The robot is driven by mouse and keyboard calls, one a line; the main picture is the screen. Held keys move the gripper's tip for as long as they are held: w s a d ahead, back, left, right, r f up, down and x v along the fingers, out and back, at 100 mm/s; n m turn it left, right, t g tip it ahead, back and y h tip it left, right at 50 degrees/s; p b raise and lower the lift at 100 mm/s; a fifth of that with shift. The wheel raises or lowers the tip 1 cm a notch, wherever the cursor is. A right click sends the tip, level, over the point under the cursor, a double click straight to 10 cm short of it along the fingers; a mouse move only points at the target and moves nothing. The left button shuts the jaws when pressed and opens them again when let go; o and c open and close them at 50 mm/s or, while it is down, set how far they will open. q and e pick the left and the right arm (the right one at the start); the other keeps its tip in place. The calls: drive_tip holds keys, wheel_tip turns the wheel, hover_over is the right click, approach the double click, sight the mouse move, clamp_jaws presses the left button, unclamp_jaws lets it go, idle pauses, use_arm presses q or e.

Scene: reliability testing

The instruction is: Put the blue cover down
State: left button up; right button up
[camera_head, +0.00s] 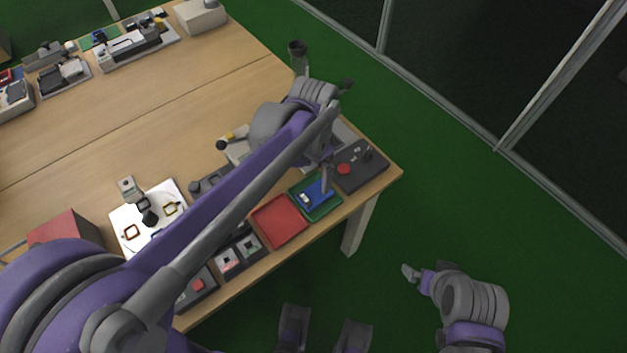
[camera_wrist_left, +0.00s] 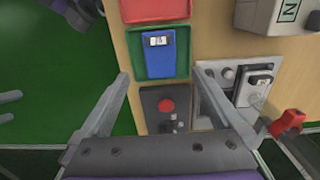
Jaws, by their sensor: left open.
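The blue cover (camera_head: 324,189), a flat blue rectangle with a small black-and-white piece on it, lies in the green tray (camera_head: 335,208) at the table's front right. It also shows in the left wrist view (camera_wrist_left: 158,62), inside the green tray (camera_wrist_left: 183,72). My left gripper (camera_head: 325,178) is over the tray area. In the left wrist view its two fingers (camera_wrist_left: 160,77) are spread wide with nothing between them, apart from the cover. My right gripper (camera_head: 408,272) hangs off the table at lower right; its finger gap cannot be made out.
A red tray (camera_head: 280,220) sits left of the green one. A dark box with a red button (camera_head: 344,169) stands right of it at the table corner. A grey device (camera_wrist_left: 240,85) and several other fixtures crowd the edge. The table's middle (camera_head: 150,120) is clear.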

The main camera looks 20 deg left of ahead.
use_arm(q)
drive_tip(key=s+a+f+n+t, duration=0.1)
drive_tip(key=s+a+n, duration=0.1)
drive_tip(key=s, duration=0.3)
drive_tip(key=s+a+f+n+t, duration=0.1)
drive_tip(key=s+a+n+t, duration=0.1)
drive_tip(key=s, duration=0.3)
drive_tip(key=s+a+f+n+t, duration=0.1)
drive_tip(key=s+a+n+t, duration=0.1)
drive_tip(key=s, duration=0.4)
drive_tip(key=shift+a+f+n, duration=0.3)
drive_tip(key=shift+n, duration=0.5)
